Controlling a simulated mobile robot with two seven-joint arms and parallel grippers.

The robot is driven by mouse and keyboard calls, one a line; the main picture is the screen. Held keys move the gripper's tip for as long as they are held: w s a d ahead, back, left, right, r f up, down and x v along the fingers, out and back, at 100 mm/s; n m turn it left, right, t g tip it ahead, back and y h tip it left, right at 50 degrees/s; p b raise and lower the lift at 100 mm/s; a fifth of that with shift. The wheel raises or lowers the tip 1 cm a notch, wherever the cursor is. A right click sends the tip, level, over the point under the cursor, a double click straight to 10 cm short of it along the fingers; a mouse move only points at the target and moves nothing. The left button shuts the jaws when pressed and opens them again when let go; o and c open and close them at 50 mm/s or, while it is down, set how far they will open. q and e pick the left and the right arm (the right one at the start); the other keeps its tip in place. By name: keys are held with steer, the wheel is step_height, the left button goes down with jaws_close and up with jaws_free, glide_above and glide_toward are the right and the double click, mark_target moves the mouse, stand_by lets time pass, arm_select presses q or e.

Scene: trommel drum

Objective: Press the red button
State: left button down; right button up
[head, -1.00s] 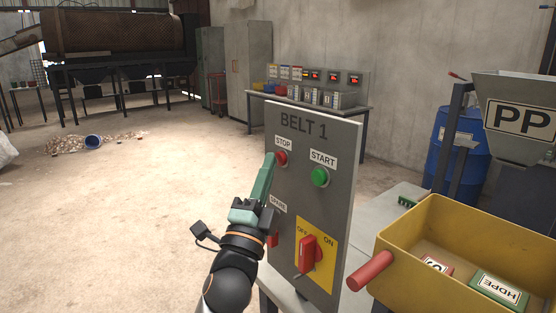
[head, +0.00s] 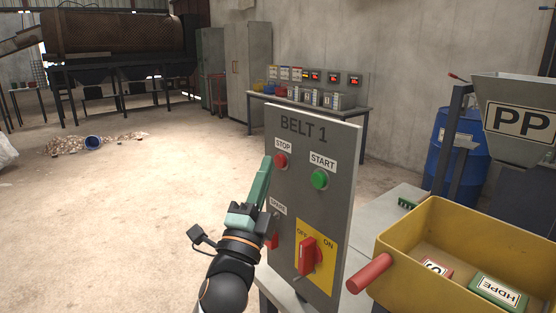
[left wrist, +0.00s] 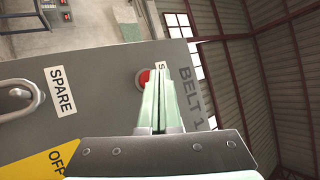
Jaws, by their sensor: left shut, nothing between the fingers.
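The red STOP button (head: 281,160) is at the upper left of the grey BELT 1 panel (head: 329,215), under a STOP label. It also shows in the left wrist view (left wrist: 143,79), partly hidden behind my fingers. My left gripper (head: 266,160) is shut and empty, with its green fingers pointing up. Its tips are just left of the button in the head view, with a narrow gap between them. In the left wrist view the shut fingers (left wrist: 160,95) reach toward the panel beside the button. My right gripper is not in view.
A green START button (head: 320,178) sits right of the red one. Below is a red OFF/ON rotary switch (head: 309,255) on a yellow plate. A yellow bin (head: 420,262) with a red handle stands at the right. Open floor lies left of the panel.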

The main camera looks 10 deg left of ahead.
arm_select(q)
steer(key=shift+s+a, duration=0.2)
steer(key=s+a, duration=0.1)
steer(key=s, duration=0.1)
steer(key=s+a+p, duration=0.1)
steer(key=s+a, duration=0.1)
steer(key=shift+p, duration=0.3)
steer(key=shift+s+f, duration=0.1)
stand_by(0.8)
